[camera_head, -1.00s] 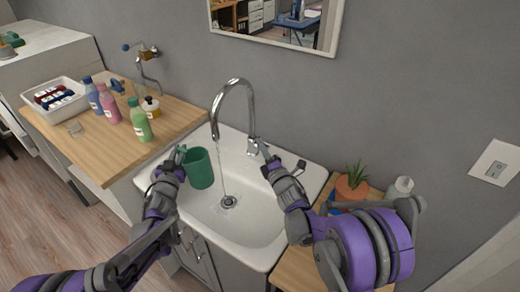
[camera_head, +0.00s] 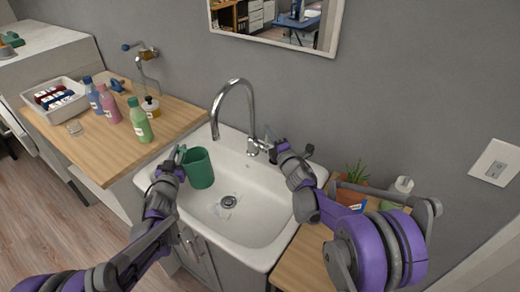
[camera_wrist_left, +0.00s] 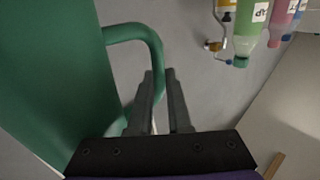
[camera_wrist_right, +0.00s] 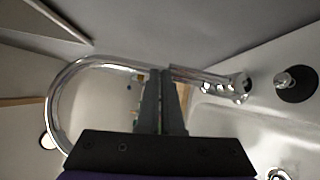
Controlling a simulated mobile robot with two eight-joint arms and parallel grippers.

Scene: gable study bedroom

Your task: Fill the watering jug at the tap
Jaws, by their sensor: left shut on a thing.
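The green watering jug (camera_head: 200,170) is upright over the left part of the sink (camera_head: 250,232). My left gripper (camera_head: 180,155) is shut on its handle, which shows in the left wrist view (camera_wrist_left: 155,50). The jug's inside is too dark to show any water. The chrome tap (camera_head: 250,110) arches over the basin, its spout end just right of the jug's rim. No stream shows below it. My right gripper (camera_head: 276,146) is at the tap's base, by the lever. In the right wrist view its fingers (camera_wrist_right: 162,75) look shut together with nothing between them.
A wooden counter (camera_head: 95,160) at left holds a white tray (camera_head: 30,108), several bottles such as the green one (camera_head: 140,122), and a wall-side metal fitting (camera_head: 145,65). A potted plant (camera_head: 352,190) stands right of the sink. A mirror (camera_head: 330,40) hangs above.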

